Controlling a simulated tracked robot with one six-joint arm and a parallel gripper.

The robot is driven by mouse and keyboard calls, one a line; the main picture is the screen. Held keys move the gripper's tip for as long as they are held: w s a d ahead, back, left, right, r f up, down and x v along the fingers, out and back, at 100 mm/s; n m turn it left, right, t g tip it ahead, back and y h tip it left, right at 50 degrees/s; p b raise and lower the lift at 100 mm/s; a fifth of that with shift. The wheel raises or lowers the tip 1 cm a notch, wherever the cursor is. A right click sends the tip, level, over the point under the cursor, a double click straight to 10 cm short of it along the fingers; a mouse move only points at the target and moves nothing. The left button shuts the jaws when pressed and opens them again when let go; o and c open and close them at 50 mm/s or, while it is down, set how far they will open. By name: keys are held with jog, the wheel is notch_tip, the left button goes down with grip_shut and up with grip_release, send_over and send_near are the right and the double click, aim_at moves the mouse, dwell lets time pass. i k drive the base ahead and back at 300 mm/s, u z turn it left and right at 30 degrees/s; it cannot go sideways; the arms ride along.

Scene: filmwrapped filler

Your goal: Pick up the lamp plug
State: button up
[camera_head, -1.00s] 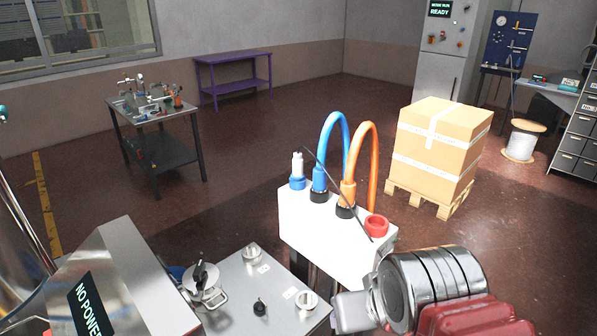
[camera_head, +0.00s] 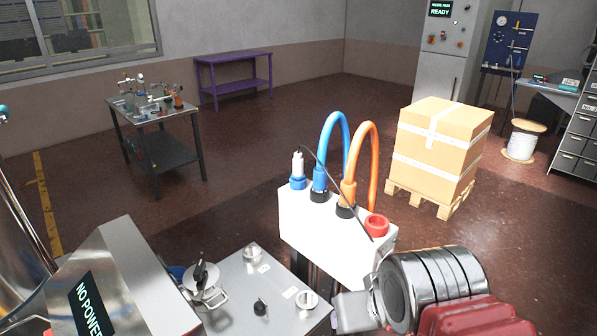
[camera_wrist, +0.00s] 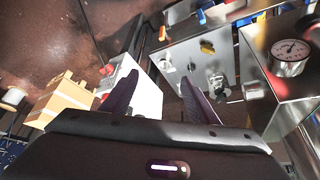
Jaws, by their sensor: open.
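A white plug-like piece (camera_head: 297,166) stands upright in a blue socket (camera_head: 298,183) at the left end of a white box (camera_head: 330,240) in the head view. A thin black cable runs from near its top across the box. No label shows that it is the lamp plug. A blue connector (camera_head: 320,180) and an orange connector (camera_head: 348,190) with thick looping hoses stand beside it. A red socket (camera_head: 377,226) at the right end looks empty. My gripper (camera_wrist: 160,78) is open and empty in the wrist view, with the white box (camera_wrist: 146,96) partly visible beyond its fingers.
A metal cabinet (camera_head: 238,283) with knobs and a pot stands in front of the white box. A "NO POWER" console (camera_head: 88,305) is at lower left. A carton (camera_head: 437,145) sits on a pallet behind. The wrist view shows a gauge (camera_wrist: 290,52) at right.

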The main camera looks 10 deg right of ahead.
aim_at(297, 174)
jog(key=u, duration=4)
jog(key=k, duration=0.95)
